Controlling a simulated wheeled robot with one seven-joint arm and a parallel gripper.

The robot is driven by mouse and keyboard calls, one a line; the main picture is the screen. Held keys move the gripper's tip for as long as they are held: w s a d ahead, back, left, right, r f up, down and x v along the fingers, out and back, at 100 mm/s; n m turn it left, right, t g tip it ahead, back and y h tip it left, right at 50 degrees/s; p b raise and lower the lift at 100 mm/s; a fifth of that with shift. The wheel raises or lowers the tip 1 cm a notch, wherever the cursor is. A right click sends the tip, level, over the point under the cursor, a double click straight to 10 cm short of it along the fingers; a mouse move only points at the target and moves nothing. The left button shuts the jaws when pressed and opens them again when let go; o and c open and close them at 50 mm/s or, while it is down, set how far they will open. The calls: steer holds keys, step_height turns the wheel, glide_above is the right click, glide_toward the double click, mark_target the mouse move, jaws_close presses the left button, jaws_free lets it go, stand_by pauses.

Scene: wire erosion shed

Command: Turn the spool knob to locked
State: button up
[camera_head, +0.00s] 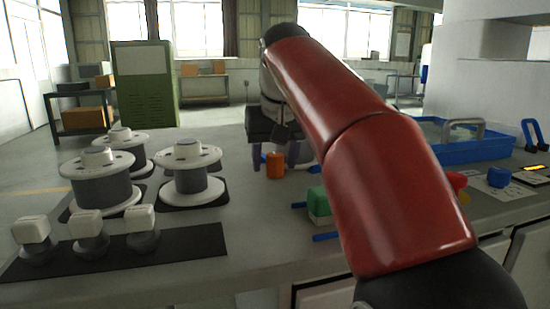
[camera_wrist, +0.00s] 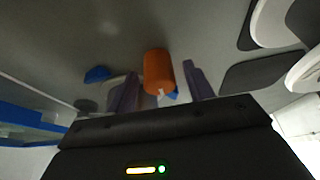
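Several white spools with grey windings, such as one (camera_head: 187,185), stand on dark pads at the left of the bench, each with a white hub on top. I cannot tell which part is the spool knob. My gripper (camera_head: 287,157) is right of the spools, over the bench, partly hidden by my red arm. In the wrist view its two purple fingers (camera_wrist: 160,92) are apart, with an orange cylinder (camera_wrist: 158,70) showing between them and gaps at both sides. The same orange cylinder (camera_head: 275,165) is near the fingers in the head view. I cannot tell whether they touch it.
White blocks on grey round bases (camera_head: 88,235) stand on a dark mat (camera_head: 190,243) at front left. A green block (camera_head: 318,203) lies near my arm. A blue tray (camera_head: 475,153) is at right. Bare bench lies between the mat and the green block.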

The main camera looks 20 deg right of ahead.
steer(key=c, duration=0.9)
steer(key=shift+r+m, duration=0.1)
steer(key=shift+m, duration=0.3)
steer(key=m+h+p, duration=0.1)
steer(key=m+p, duration=0.1)
steer(key=shift+m, duration=0.3)
steer(key=m+g+h, duration=0.1)
steer(key=m+h, duration=0.1)
steer(key=m, duration=0.3)
steer(key=o, duration=0.9)
steer(key=shift+o, duration=0.2)
